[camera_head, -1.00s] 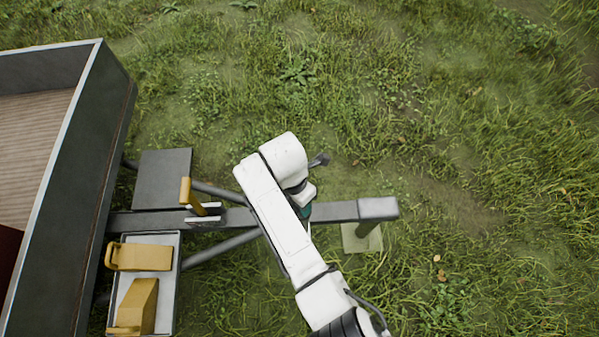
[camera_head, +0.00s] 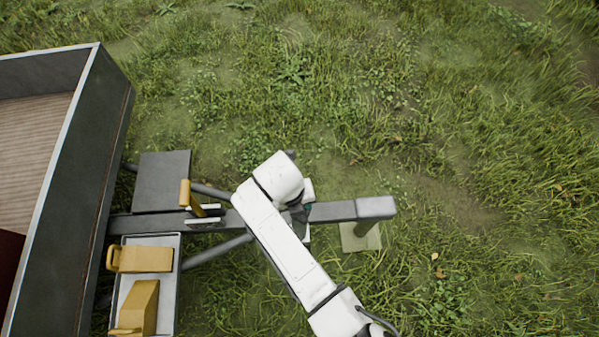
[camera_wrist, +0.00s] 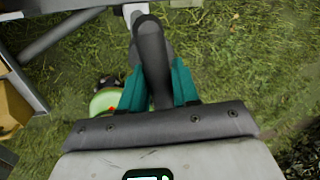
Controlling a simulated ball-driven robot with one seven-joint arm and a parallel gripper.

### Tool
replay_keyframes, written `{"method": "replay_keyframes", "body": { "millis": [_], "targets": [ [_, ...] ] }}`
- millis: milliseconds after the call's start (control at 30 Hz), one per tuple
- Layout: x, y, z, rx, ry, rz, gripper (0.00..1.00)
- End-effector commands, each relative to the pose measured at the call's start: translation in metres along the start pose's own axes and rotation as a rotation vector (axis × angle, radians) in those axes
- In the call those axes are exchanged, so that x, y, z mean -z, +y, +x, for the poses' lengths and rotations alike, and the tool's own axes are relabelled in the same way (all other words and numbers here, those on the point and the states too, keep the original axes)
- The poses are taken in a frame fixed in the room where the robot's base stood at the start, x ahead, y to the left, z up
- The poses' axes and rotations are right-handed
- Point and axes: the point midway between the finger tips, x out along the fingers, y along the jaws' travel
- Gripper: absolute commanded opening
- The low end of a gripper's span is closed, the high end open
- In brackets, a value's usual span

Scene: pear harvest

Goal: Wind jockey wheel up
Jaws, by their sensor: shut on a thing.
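In the wrist view the teal fingers of my gripper (camera_wrist: 158,86) are closed around a dark grey, rounded crank handle (camera_wrist: 151,48). The handle runs up the middle of that view toward a light metal part by the grey drawbar (camera_wrist: 70,4). A pale green round part (camera_wrist: 103,101) with something black behind it shows left of the fingers, partly hidden; I cannot tell if it is the jockey wheel. In the head view my arm covers the crank and most of my gripper, which is over the drawbar (camera_head: 335,211).
A grey trailer (camera_head: 75,190) stands at the left. A yellow lever (camera_head: 186,193) rises from the drawbar. A tray (camera_head: 173,262) holds yellow chocks (camera_head: 140,258). The coupling end (camera_head: 376,208) stands over a pale pad (camera_head: 360,237). Open grass lies above and right.

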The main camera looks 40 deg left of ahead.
Motion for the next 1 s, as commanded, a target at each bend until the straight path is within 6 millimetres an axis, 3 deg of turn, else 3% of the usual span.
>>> {"method": "replay_keyframes", "body": {
  "millis": [1000],
  "targets": [
    [-0.0028, -0.0063, 0.0027, 0.009, -0.171, -0.864, 0.00]
  ]
}}
